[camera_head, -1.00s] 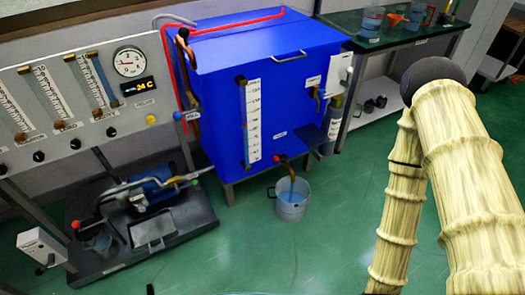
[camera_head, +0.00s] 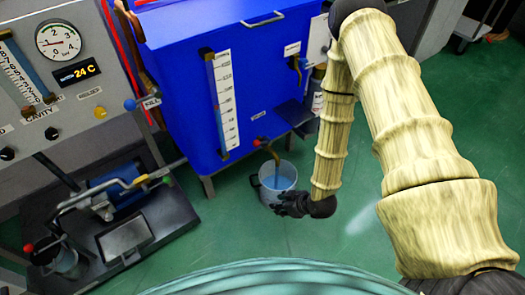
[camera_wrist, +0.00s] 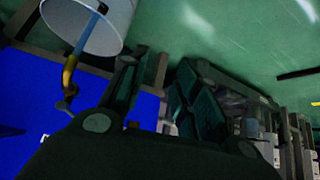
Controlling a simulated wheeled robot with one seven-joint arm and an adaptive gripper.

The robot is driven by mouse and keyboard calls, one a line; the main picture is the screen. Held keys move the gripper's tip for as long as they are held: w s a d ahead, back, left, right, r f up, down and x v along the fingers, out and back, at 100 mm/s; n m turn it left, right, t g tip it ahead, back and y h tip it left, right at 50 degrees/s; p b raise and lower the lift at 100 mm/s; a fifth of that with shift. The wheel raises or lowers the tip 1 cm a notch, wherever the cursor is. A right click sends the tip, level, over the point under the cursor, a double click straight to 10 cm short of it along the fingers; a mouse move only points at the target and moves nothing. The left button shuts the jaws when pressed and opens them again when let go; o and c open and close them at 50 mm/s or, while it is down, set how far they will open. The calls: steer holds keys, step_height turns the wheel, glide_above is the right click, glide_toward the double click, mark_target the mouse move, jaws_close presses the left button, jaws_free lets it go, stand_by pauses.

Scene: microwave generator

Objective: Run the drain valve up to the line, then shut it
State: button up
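The drain valve (camera_head: 260,142), with a red handle and a bent brown spout, is low on the front of the blue tank (camera_head: 190,45). Blue liquid runs from the spout into the grey bucket (camera_head: 264,193) on the floor. No line on the bucket can be made out. My gripper (camera_head: 285,203) is in front of the bucket's lower side, below the valve. In the wrist view my gripper (camera_wrist: 158,75) shows its fingers apart with nothing between them. The bucket (camera_wrist: 118,22) and spout (camera_wrist: 69,76) are at upper left there. The valve handle is hard to make out there.
A white level scale (camera_head: 226,102) is on the tank's front. A dark shelf (camera_head: 296,113) juts out right of the valve. A pump on a dark base (camera_head: 165,220) stands to the left. The green floor (camera_head: 340,235) around the bucket is mostly clear.

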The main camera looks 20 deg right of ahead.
steer(key=w+d+n+t+y+b, duration=0.35)
steer(key=w+n+b, duration=0.25)
steer(key=w, duration=0.6)
steer(key=n+t+y+b, duration=0.3)
steer(key=n+y+b, duration=0.25)
steer(key=n, duration=0.25)
glide_toward(262, 143)
steer(key=shift+h, duration=0.5)
steer(key=shift+w+d+f+b+x, duration=0.1)
steer(key=shift+b+x, duration=0.65)
steer(key=shift+x, duration=0.9)
steer(key=shift+w+d+f+b+x, duration=0.1)
steer(key=shift+b+x, duration=0.7)
steer(key=shift+x, duration=0.85)
steer(key=shift+w+d+f+b+x, duration=0.1)
steer(key=shift+b+x, duration=0.65)
steer(key=shift+x, duration=0.9)
jaws_close()
